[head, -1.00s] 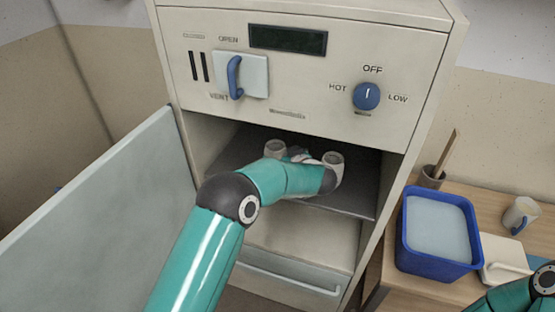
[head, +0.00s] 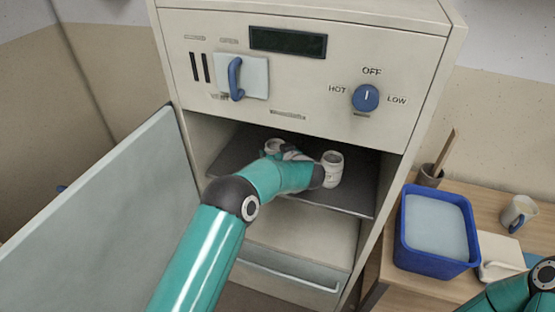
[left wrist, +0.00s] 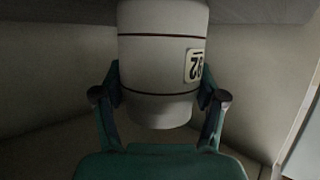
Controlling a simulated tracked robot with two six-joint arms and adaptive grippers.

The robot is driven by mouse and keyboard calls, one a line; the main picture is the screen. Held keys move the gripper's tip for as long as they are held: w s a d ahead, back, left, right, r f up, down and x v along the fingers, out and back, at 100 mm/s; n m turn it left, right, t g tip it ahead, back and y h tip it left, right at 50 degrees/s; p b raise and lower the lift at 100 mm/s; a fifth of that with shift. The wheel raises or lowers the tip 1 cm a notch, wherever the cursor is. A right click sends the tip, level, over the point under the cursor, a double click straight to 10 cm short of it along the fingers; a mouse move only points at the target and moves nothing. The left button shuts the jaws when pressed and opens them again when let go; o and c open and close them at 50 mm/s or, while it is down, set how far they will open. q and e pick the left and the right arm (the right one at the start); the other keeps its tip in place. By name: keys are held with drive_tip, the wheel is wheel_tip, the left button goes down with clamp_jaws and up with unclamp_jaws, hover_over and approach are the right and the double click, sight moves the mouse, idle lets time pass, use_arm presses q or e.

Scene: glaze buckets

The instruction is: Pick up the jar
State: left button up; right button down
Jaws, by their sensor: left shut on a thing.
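A pale jar (left wrist: 163,60) with dark bands and a number label sits between the two fingers of my left gripper (left wrist: 161,98) in the left wrist view. The fingers are shut on its sides, and its label reads upside down there. In the head view this gripper (head: 292,153) is inside the open cabinet, at a pale jar (head: 273,146) on the left, partly hidden by my gripper. A second pale jar (head: 332,170) stands upright on the dark shelf (head: 352,192), to the right of my wrist. My right gripper is out of view.
The cabinet door (head: 100,215) stands open at the left. Above the opening is a panel with a blue handle (head: 235,78) and blue knob (head: 366,97). A blue tub (head: 437,232) and a mug (head: 518,213) stand on the side table at the right.

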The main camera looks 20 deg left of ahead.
use_arm(q)
drive_tip(key=shift+c, duration=0.7)
drive_tip(key=shift+r, duration=0.25)
